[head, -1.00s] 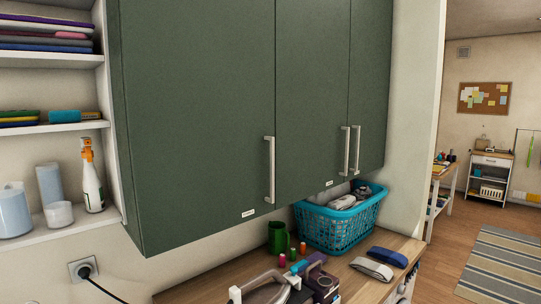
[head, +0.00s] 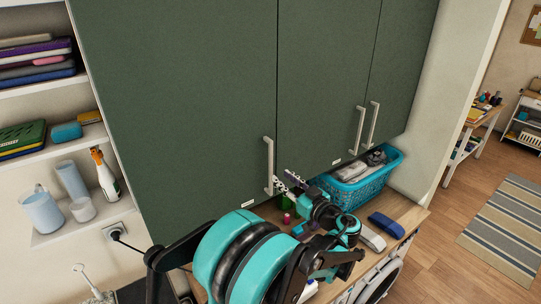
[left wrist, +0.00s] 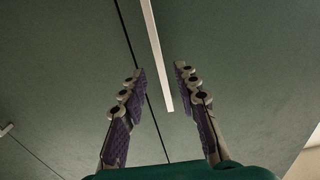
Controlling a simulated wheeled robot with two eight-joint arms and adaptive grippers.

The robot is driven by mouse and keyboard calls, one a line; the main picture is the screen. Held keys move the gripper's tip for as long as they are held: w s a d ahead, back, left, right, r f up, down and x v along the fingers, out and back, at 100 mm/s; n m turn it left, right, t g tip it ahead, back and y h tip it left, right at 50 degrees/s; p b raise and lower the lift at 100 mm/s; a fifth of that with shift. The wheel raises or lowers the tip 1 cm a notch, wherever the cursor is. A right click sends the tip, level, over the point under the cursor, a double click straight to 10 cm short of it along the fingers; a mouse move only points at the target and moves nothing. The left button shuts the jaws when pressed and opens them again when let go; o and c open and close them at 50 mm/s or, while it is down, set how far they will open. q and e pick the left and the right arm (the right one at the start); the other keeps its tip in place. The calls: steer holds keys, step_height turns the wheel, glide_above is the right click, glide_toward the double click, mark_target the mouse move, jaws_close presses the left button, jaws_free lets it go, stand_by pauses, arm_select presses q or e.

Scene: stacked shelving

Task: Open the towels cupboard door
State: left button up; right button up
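Dark green wall cupboard doors fill the head view; their small white labels are too small to read. The left door (head: 180,110) is shut and has a pale bar handle (head: 269,165) near its lower right edge. My left gripper (head: 283,183) is just right of this handle's lower end. In the left wrist view, the open gripper (left wrist: 160,80) has a finger on either side of a pale handle (left wrist: 155,50), with gaps visible; whether it reaches around the bar is unclear. The middle door (head: 315,80) and right door (head: 405,70) are also shut. My right gripper is not in view.
A wooden counter (head: 408,213) below holds a turquoise basket (head: 362,190) of laundry and small items, partly hidden by my left arm. Open shelves (head: 70,145) with folded cloths and jugs stand at left. Floor at right is clear around a striped rug (head: 510,230).

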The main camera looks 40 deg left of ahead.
mark_target(272, 169)
arm_select(q)
steer(key=p+x, duration=0.1)
steer(key=x, duration=0.6)
steer(key=shift+w+a+f, duration=0.1)
steer(key=shift+w+a, duration=0.1)
steer(key=shift+a, duration=0.1)
jaws_close()
